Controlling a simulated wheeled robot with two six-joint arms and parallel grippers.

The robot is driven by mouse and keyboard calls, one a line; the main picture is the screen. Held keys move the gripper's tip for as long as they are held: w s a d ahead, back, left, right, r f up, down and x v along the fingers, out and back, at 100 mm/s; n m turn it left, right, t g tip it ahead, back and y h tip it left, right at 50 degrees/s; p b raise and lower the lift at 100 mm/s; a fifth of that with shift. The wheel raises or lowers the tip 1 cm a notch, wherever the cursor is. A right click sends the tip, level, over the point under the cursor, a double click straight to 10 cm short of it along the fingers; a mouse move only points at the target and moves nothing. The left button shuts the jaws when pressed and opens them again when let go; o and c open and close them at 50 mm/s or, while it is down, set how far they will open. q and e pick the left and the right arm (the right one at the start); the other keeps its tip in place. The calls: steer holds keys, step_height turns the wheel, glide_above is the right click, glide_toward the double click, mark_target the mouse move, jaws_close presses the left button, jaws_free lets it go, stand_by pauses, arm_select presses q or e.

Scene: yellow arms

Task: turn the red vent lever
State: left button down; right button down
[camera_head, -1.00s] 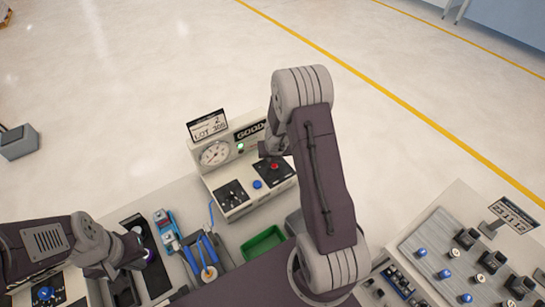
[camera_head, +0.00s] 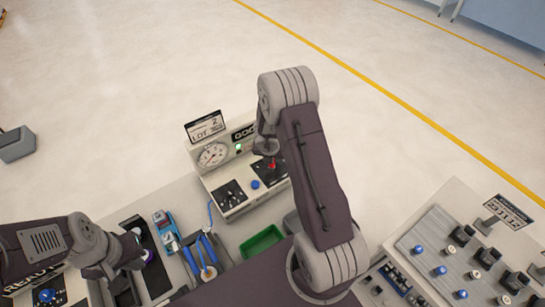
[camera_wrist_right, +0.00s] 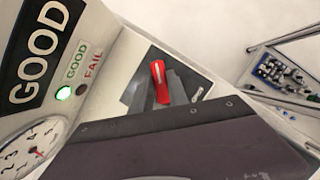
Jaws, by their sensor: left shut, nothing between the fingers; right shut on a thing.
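The red vent lever (camera_wrist_right: 159,80) stands on a dark plate on top of the test box, and a small part of it shows in the head view (camera_head: 271,164). My right gripper (camera_wrist_right: 165,88) has its grey fingers around the lever and is shut on it; its wide dark body hides the near part of the box. In the head view the right gripper (camera_head: 267,150) is small and partly hidden by my own arm. My left gripper (camera_head: 142,258) is shut and empty at the lower left, over the bench beside a dark tray.
The box carries a round gauge (camera_head: 213,154), a lit green lamp (camera_wrist_right: 64,93) by a GOOD sign (camera_wrist_right: 39,54), and a blue button (camera_head: 255,184). A green bin (camera_head: 262,242) and blue-handled pliers (camera_head: 205,258) lie in front. A knob panel (camera_head: 462,258) stands at right.

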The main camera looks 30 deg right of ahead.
steer(key=c, duration=1.3)
jaws_free()
steer(key=p+v, duration=0.3)
steer(key=v, duration=0.6)
steer(key=shift+p, duration=0.35)
